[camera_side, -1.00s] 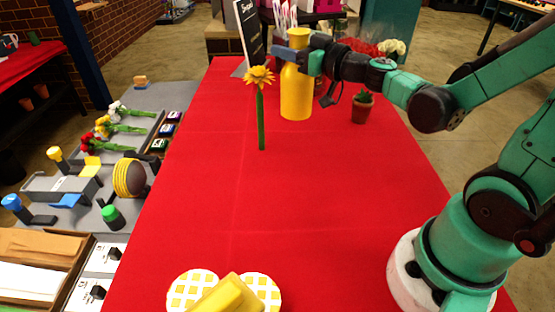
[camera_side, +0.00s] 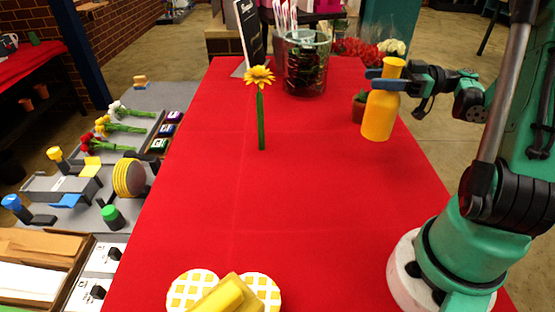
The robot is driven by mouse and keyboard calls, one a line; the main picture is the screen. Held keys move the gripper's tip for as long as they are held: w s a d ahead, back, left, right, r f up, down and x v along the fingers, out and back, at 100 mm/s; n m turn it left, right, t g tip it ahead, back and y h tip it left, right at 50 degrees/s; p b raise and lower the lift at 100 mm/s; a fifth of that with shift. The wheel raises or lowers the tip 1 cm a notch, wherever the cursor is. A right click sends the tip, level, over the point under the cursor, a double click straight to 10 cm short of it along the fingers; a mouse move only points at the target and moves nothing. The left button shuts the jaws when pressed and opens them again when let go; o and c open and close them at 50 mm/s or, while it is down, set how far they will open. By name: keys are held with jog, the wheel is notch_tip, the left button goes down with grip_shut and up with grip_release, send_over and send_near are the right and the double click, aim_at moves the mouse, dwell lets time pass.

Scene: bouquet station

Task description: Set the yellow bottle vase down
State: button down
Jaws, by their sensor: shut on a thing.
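The yellow bottle vase (camera_side: 379,115) is upright at the right part of the red-covered table (camera_side: 240,190). My gripper (camera_side: 384,80) is shut on it just below its neck, coming in from the right. I cannot tell whether its base touches the table or hangs a little above it.
A small potted cactus (camera_side: 359,106) is partly hidden just left of the vase. A yellow flower (camera_side: 260,105) with a green stem stands left of centre. A glass container (camera_side: 305,65) stands at the back. Yellow-checked round pieces (camera_side: 265,290) lie at the front. The middle of the table is clear.

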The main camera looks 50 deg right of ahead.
aim_at(370, 107)
jog(key=shift+f, duration=2.95)
jog(key=shift+c, duration=1.9)
grip_release()
notch_tip(370, 107, up, 20)
jog(key=f, duration=0.1)
jog(key=w+a+f+m+g+h, duration=0.2)
jog(key=a+f+m+g+h, duration=0.4)
jog(key=a+f+h, duration=0.6)
jog(key=a+f+m, duration=0.2)
jog(key=a+f, duration=0.2)
jog(key=shift+a+m, duration=0.35)
jog(key=shift+m, duration=0.05)
